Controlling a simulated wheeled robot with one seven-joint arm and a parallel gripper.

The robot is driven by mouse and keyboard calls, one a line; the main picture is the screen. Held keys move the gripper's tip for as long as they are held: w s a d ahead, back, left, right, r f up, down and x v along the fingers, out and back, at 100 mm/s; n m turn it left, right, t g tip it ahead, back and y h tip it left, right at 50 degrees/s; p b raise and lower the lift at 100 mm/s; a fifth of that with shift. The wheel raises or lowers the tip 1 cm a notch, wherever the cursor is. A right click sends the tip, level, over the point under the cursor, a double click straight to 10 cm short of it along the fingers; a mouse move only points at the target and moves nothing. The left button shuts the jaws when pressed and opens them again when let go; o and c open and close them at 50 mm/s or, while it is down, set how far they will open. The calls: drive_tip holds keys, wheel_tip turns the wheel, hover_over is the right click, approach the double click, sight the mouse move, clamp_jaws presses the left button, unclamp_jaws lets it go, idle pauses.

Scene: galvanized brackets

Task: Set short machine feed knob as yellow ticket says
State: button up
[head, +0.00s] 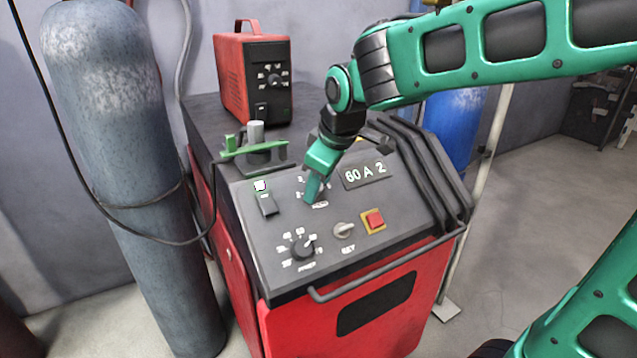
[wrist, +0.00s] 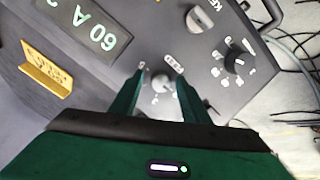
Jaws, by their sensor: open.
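My gripper (head: 313,190) is over the sloped dark panel of the larger red machine (head: 350,235). In the wrist view my gripper (wrist: 161,80) is open, with one finger on each side of a small pale knob (wrist: 161,84). I cannot tell whether the fingers touch it. Its label is too small to read surely, and in the head view my gripper mostly hides this knob. A yellow ticket (wrist: 46,68) shows in the wrist view beyond the display; its marks are unreadable. The display (head: 365,173) reads "60 A 2".
A black knob (head: 303,248), a grey key switch (head: 343,230), a red button (head: 374,219) and a lever switch (head: 268,204) share the panel. A smaller red unit (head: 254,78) and a green clamp (head: 250,150) sit on top. A gas cylinder (head: 125,170) stands left.

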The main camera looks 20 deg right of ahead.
drive_tip(key=c, duration=1)
drive_tip(key=shift+m, duration=0.4)
drive_tip(key=m+y, duration=0.1)
drive_tip(key=m, duration=0.4)
drive_tip(key=shift+d, duration=0.1)
drive_tip(key=m+y, duration=0.1)
drive_tip(key=m, duration=0.4)
drive_tip(key=o, duration=1)
